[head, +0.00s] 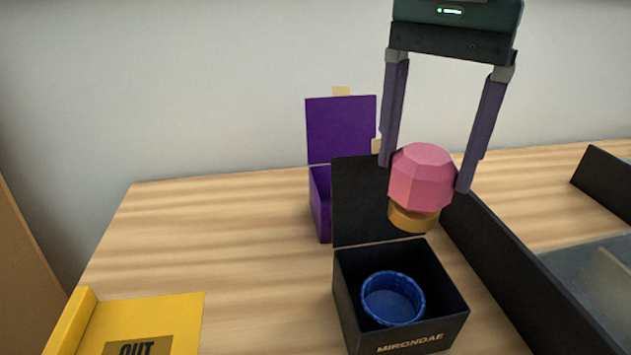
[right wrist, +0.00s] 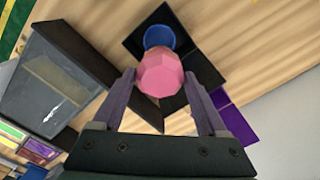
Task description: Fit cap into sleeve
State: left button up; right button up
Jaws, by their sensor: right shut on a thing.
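A pink faceted cap (head: 422,178) with an orange-gold collar (head: 413,218) at its lower end is held between the fingers of my right gripper (head: 427,178). It hangs above and toward the back of an open black box (head: 350,306) with MIRONDAE lettering. A round blue sleeve (head: 392,298) sits in that box, its opening facing up. The cap is apart from the sleeve. In the right wrist view the pink cap (right wrist: 160,76) lies between the fingers and the blue sleeve (right wrist: 160,37) shows just beyond it. The left gripper is not in view.
A purple open box (head: 341,130) stands behind the black box. A black-walled tray (head: 530,275) lies close on the right. A yellow piece marked OUT (head: 180,318) is at the front left. Table left of the black box (head: 220,245) is clear.

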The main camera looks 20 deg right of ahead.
pick_arm(q)
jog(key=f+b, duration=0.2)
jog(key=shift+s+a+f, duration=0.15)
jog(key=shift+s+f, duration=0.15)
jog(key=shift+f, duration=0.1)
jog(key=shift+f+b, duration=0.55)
jog(key=shift+b, duration=0.05)
pick_arm(e)
jog(key=f, duration=1.5)
jog(key=shift+s+f, duration=0.2)
jog(key=shift+f, duration=0.6)
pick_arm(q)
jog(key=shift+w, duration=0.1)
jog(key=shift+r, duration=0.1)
pick_arm(e)
jog(key=shift+f, duration=0.25)
jog(key=o, duration=1.3)
